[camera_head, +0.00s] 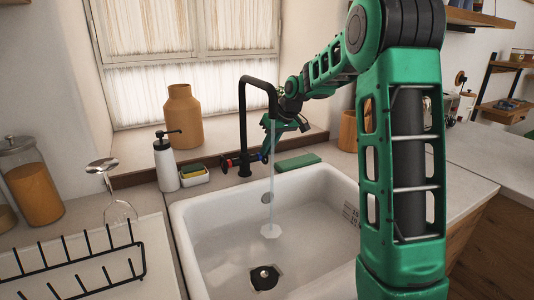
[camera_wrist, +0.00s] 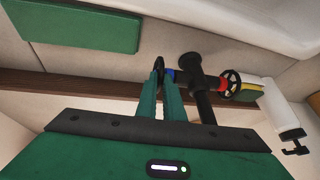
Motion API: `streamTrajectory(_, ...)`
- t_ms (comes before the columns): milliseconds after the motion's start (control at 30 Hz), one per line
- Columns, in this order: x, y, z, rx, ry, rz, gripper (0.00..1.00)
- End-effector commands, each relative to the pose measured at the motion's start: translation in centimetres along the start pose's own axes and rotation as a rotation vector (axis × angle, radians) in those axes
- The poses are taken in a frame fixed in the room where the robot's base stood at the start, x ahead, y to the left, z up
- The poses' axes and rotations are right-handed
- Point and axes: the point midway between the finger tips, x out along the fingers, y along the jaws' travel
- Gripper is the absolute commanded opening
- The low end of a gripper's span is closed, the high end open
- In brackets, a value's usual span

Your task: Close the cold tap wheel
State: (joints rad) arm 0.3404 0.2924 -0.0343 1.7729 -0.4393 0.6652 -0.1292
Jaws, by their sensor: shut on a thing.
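The black tap (camera_head: 243,115) stands behind the white sink, and water runs from its spout. Its cold wheel, a dark wheel with a blue mark, shows in the wrist view (camera_wrist: 158,69), beside the black tap body (camera_wrist: 194,73). My gripper (camera_wrist: 161,80) is shut on the cold wheel, its green fingers on either side of the rim. In the head view my gripper (camera_head: 268,140) is behind the water stream, and the held wheel is mostly hidden. The hot wheel with a red mark (camera_wrist: 231,85) is on the tap's other side, apart from my gripper.
The white sink (camera_head: 190,235) is in front of the tap. A white soap dispenser (camera_head: 165,165), a sponge dish (camera_head: 193,178) and a tan vase (camera_head: 184,118) stand to the left. A flat green block (camera_head: 297,162) lies right of the tap. A wooden pot (camera_head: 348,132) stands farther right.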

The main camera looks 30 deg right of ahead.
Motion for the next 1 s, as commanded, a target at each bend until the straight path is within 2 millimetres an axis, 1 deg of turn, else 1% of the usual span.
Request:
streamTrajectory(33,0.0,0.0,-0.7,0.003,-0.035,-0.002,0.00)
streamTrajectory(100,0.0,0.1,-0.9,0.014,-0.092,-0.006,0.00)
streamTrajectory(300,0.2,0.2,-1.6,0.041,-0.230,-0.015,0.00)
streamTrajectory(500,0.3,0.2,-2.0,0.059,-0.325,-0.022,0.00)
streamTrajectory(700,0.3,0.2,-2.2,0.068,-0.373,-0.026,0.00)
streamTrajectory(1000,0.3,0.2,-2.3,0.073,-0.388,-0.026,0.00)
